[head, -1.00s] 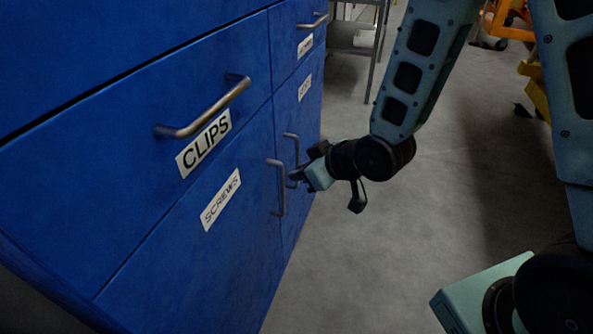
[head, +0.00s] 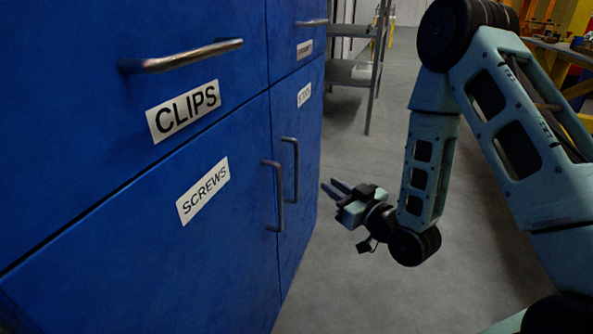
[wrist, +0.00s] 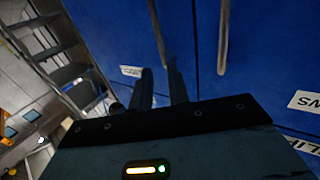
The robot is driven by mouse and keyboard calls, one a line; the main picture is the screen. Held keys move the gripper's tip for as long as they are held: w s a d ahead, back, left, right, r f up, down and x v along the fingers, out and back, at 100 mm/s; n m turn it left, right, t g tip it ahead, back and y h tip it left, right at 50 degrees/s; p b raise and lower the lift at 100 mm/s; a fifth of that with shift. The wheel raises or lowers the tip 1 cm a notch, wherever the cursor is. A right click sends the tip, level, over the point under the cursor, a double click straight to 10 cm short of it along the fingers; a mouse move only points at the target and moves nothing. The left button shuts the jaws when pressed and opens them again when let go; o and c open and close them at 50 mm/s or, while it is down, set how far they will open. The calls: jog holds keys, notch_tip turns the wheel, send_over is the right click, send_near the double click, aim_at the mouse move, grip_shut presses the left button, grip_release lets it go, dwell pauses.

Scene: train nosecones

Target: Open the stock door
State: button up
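The stock door (head: 297,220) is the narrow blue door at the right of the cabinet front, under a small white label (head: 304,94) that is hard to read. It looks closed. Its upright metal bar handle (head: 292,168) is beside the similar handle of the screws door (head: 275,195). My gripper (head: 327,186) is to the right of the stock handle, apart from it, with its fingers pointing toward the cabinet. The fingers are parted, with nothing between them. In the wrist view the fingers (wrist: 160,78) point toward the blue front, and the stock handle (wrist: 157,30) lies beyond them.
The clips drawer (head: 130,110) with a horizontal handle is above the screws door. Another drawer (head: 300,40) is above the stock door. A metal shelf rack (head: 352,72) stands behind the cabinet. Grey floor (head: 345,290) is open to the right of the cabinet.

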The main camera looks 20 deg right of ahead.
aim_at(298, 162)
jog(key=b+x, duration=0.9)
jog(key=x, duration=0.5)
jog(key=shift+w+a, duration=0.2)
jog(key=shift+w, duration=0.15)
grip_shut()
